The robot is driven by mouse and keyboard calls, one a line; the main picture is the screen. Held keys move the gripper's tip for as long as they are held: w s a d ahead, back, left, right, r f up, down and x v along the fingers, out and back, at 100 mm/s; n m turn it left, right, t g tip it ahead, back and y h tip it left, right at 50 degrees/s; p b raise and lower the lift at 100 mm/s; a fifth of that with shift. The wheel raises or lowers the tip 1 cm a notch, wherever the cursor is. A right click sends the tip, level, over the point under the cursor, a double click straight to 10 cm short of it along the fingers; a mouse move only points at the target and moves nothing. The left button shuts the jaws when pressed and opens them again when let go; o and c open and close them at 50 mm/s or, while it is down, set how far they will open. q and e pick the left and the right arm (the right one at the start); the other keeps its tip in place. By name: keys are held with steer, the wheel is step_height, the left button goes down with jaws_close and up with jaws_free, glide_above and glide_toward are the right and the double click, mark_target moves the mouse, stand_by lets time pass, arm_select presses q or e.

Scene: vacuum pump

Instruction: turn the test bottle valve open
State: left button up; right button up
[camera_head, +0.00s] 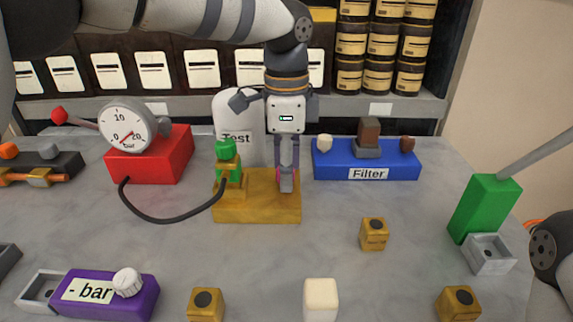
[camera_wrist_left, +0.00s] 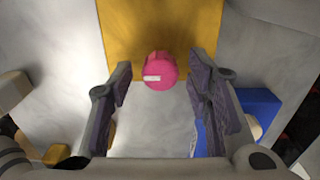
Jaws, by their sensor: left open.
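The white test bottle (camera_head: 237,112) stands at the back of a yellow block (camera_head: 250,209) in the head view. A green fitting (camera_head: 229,163) with a black hose is on the block's left side. My left gripper (camera_head: 287,180) points down over the block's right side and hides part of the bottle. In the left wrist view a pink round knob (camera_wrist_left: 160,72) with a white mark, apparently the valve, lies between the open fingers of this gripper (camera_wrist_left: 160,65). Gaps show on both sides of the knob. My right gripper is out of view.
A red box with a gauge (camera_head: 129,132) stands left of the block, joined by the hose (camera_head: 170,219). A blue Filter box (camera_head: 340,166) is close on the right.

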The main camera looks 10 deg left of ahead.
arm_select(q)
steer(key=shift+c, duration=0.2)
jaws_close()
